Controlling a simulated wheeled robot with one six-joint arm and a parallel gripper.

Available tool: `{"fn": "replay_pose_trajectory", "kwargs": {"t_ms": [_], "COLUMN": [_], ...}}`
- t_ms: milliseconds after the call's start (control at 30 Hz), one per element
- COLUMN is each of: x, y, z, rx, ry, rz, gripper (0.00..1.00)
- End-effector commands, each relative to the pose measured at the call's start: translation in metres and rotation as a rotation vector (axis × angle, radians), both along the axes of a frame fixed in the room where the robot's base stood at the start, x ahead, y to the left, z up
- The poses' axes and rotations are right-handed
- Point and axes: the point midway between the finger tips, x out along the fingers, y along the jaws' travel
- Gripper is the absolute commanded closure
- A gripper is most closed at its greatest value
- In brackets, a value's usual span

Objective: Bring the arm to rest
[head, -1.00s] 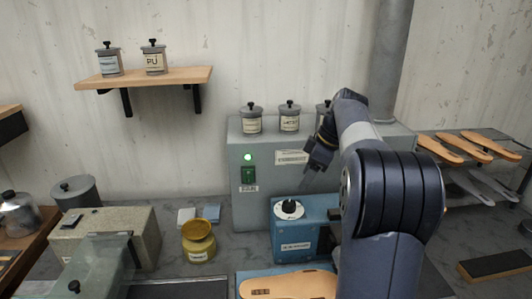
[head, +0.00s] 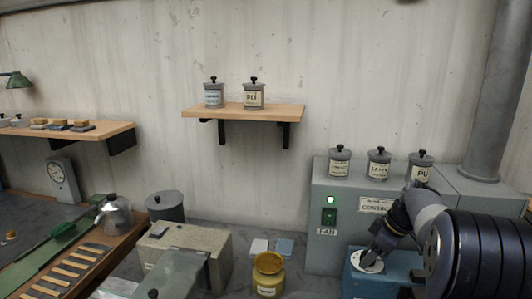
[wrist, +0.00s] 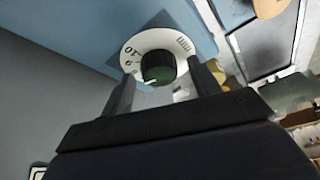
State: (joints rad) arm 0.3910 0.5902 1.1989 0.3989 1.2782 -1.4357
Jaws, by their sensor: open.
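My gripper (head: 374,250) is at the right of the head view, low over the white dial (head: 366,266) on top of the blue box (head: 359,283). In the wrist view, my gripper (wrist: 165,82) is open, with its two fingers either side of the dark round knob (wrist: 157,67). The knob sits on the white dial plate (wrist: 133,56), which has printed marks. I cannot tell whether the fingers touch the knob. My arm covers part of the blue box in the head view.
Wall shelves hang above.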

Motion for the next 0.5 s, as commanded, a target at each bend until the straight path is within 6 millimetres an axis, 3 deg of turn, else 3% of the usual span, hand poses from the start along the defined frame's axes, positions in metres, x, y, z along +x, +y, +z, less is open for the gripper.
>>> {"fn": "replay_pose_trajectory", "kwargs": {"t_ms": [300,500], "x": [0.0,-0.007], "y": [-0.001,-0.012], "z": [0.0,0.032], "rx": [0.001,-0.002], "ry": [0.001,-0.006], "rz": [0.036,0.034], "gripper": [0.41,0.41]}}
